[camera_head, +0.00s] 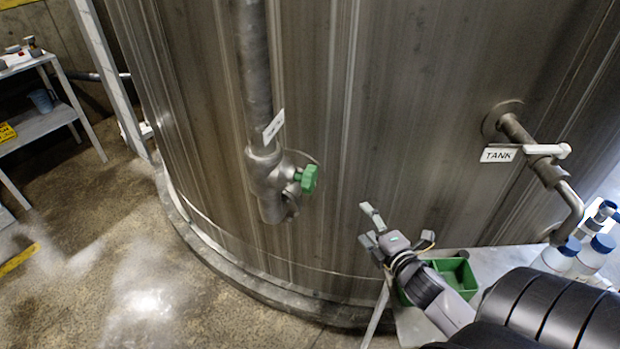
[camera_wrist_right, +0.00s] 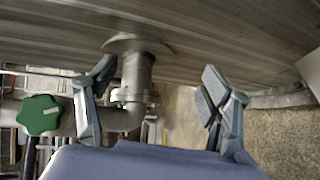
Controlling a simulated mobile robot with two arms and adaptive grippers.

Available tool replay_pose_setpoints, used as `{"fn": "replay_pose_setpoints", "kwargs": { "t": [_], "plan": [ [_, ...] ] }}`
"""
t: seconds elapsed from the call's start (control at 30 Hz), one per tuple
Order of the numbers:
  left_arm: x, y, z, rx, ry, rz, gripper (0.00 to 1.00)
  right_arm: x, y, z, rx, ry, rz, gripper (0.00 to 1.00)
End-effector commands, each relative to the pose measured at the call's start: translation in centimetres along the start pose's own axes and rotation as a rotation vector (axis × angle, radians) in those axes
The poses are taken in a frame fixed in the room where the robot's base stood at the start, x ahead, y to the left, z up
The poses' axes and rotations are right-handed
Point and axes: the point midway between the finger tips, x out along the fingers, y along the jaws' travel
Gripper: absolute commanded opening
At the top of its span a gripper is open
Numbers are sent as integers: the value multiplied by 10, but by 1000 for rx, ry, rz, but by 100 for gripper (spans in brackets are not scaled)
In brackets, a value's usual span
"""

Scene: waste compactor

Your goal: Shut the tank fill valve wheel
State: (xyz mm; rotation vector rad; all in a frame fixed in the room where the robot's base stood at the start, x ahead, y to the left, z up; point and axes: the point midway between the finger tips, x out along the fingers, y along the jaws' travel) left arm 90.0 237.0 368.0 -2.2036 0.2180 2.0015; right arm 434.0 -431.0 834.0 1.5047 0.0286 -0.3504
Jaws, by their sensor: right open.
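The green valve wheel (camera_head: 308,179) sits on the side of a grey pipe fitting that is fixed to the tank (camera_head: 400,110). In the right wrist view the wheel (camera_wrist_right: 38,115) is at the left, outside the left finger. My right gripper (camera_head: 388,228) is to the right of and below the wheel in the head view, apart from it. It is open and empty, with its fingers (camera_wrist_right: 158,88) spread. A grey pipe elbow and flange (camera_wrist_right: 138,75) show beyond the gap between them. My left gripper is out of view.
A vertical pipe (camera_head: 256,70) with a small tag runs above the wheel. A bench with a green bin (camera_head: 455,275) and several blue-capped bottles (camera_head: 590,250) stands at right. A tap pipe with a TANK sign (camera_head: 498,155) juts out above.

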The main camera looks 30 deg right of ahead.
Motion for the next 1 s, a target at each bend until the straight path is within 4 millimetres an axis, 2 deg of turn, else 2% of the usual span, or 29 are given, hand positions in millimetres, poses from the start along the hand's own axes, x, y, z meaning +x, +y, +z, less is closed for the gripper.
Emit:
{"fn": "replay_pose_setpoints", "kwargs": {
  "t": [0.03, 0.1, 0.2, 0.3, 0.43, 0.53, 0.67, 0.83, 1.0],
  "plan": [
    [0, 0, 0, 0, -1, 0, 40, 2, 24, 12, -170, 41, 94, 73],
    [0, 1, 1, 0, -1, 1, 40, -1, 55, 20, -413, 102, 227, 73],
    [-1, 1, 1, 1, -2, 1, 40, -13, 91, 22, -761, 189, 414, 73],
    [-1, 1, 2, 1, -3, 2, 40, -31, 112, 20, -1074, 273, 584, 73],
    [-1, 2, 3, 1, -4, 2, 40, -54, 122, 17, -1368, 366, 760, 73],
    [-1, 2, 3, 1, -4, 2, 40, -67, 123, 16, -1499, 412, 848, 73],
    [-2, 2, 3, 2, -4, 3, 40, -73, 124, 14, -1567, 439, 899, 73],
    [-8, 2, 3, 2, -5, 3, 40, -63, 130, 0, -1570, 440, 907, 73],
    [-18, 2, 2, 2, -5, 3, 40, -41, 139, -27, -1567, 440, 908, 73]
  ]
}}
